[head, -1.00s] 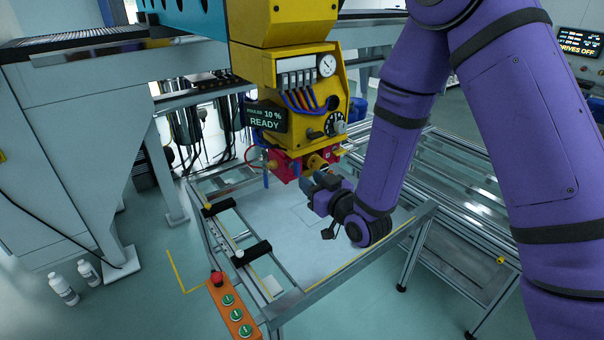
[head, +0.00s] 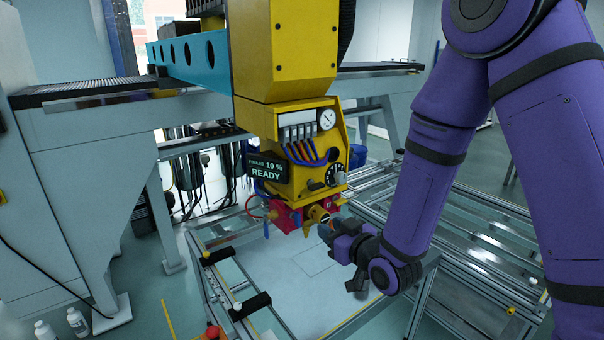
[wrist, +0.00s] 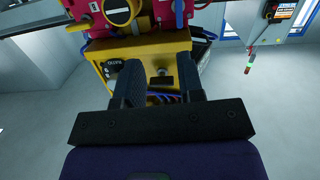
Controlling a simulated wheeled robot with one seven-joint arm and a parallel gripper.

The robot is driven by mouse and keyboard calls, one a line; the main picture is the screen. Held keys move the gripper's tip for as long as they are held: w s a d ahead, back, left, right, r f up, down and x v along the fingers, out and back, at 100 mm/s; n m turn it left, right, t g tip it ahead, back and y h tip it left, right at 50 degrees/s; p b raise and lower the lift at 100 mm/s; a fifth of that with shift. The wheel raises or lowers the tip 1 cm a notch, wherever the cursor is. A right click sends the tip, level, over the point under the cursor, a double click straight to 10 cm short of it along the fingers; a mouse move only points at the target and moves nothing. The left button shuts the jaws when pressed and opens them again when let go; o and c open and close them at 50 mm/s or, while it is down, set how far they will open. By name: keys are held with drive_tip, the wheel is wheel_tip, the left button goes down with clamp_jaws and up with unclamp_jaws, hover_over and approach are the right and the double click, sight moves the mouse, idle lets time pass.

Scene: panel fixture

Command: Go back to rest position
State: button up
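My purple arm reaches in from the right in the head view. My gripper (head: 332,236) is beside the lower right of the yellow machine head (head: 285,140), close to its red block (head: 287,217). In the wrist view my gripper (wrist: 160,68) shows two dark fingers set apart, with nothing held between them. The yellow head (wrist: 108,50) and the red block (wrist: 180,14) fill the view beyond the fingertips. Whether a finger touches the head cannot be told.
A display (head: 267,169) on the head reads READY and 10 %. A framed table with a pale panel (head: 290,285) lies below, with black clamps (head: 250,305) at its left. Metal rails (head: 480,230) stand at right behind my arm. Two white bottles (head: 77,322) stand on the floor.

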drive_tip(key=s+d+r+m+g+h, duration=0.2)
drive_tip(key=s+d+r+h, duration=0.15)
drive_tip(key=d+r, duration=0.35)
drive_tip(key=s+d+r+m+g+h, duration=0.1)
drive_tip(key=s+d+r+h, duration=0.1)
drive_tip(key=d+r+h, duration=0.35)
drive_tip(key=s+d+r+m+g, duration=0.1)
drive_tip(key=s+d+r+g, duration=0.1)
drive_tip(key=s, duration=0.5)
drive_tip(key=s+d+r+m+g, duration=0.1)
drive_tip(key=s+d+r+g, duration=0.1)
drive_tip(key=s+d+r, duration=0.2)
drive_tip(key=s+d+r+m+g, duration=0.1)
drive_tip(key=s+d+r+g, duration=0.1)
drive_tip(key=s, duration=0.9)
drive_tip(key=shift+d+r+m, duration=0.4)
drive_tip(key=shift+d+r, duration=0.1)
